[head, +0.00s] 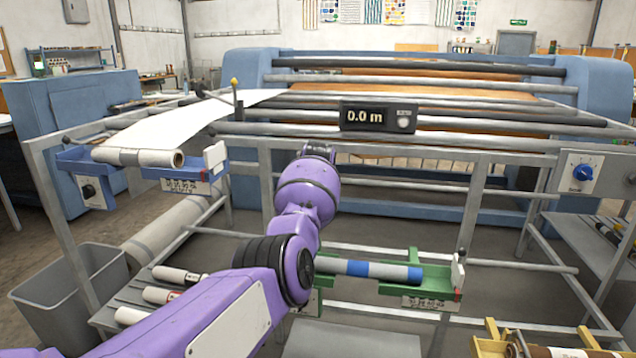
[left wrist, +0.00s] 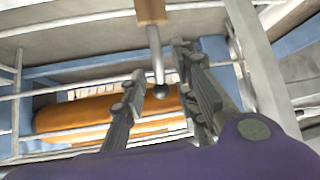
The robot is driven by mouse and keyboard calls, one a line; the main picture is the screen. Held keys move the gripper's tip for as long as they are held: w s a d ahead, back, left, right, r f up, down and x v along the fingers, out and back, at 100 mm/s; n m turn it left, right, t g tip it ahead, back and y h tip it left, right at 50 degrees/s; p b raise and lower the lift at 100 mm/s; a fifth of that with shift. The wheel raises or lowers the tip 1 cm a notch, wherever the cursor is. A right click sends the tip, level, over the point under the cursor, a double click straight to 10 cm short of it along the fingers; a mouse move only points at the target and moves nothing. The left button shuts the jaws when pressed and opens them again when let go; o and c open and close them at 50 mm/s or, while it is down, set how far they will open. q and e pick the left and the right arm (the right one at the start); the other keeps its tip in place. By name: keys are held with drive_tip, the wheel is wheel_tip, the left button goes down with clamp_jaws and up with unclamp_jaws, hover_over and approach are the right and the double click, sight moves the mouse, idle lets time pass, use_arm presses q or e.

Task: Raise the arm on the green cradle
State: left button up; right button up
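The green cradle (head: 438,283) stands right of my purple arm in the head view and bears a grey tube (head: 391,272) with blue bands. A white end plate (head: 458,273) stands upright at its right end. My arm hides the cradle's left part, and I cannot make out a raisable arm on it. In the left wrist view my left gripper (left wrist: 160,62) is open, its dark fingers spread. A rod with a dark ball end (left wrist: 160,90) shows between them, below a brown block (left wrist: 150,12); I cannot tell whether they touch. The head view hides this gripper behind my forearm. My right gripper is not in view.
A blue cradle (head: 178,173) with a white roll (head: 138,157) is at left. The press frame and its rollers (head: 420,81) span the back. A 0.0 m counter (head: 378,117) sits on a front bar. A yellow cradle (head: 490,345) is at lower right, a grey bin (head: 68,290) lower left.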

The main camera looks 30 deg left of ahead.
use_arm(q)
drive_tip(key=v, duration=1.1)
drive_tip(key=shift+w+r, duration=0.1)
drive_tip(key=shift+r, duration=0.05)
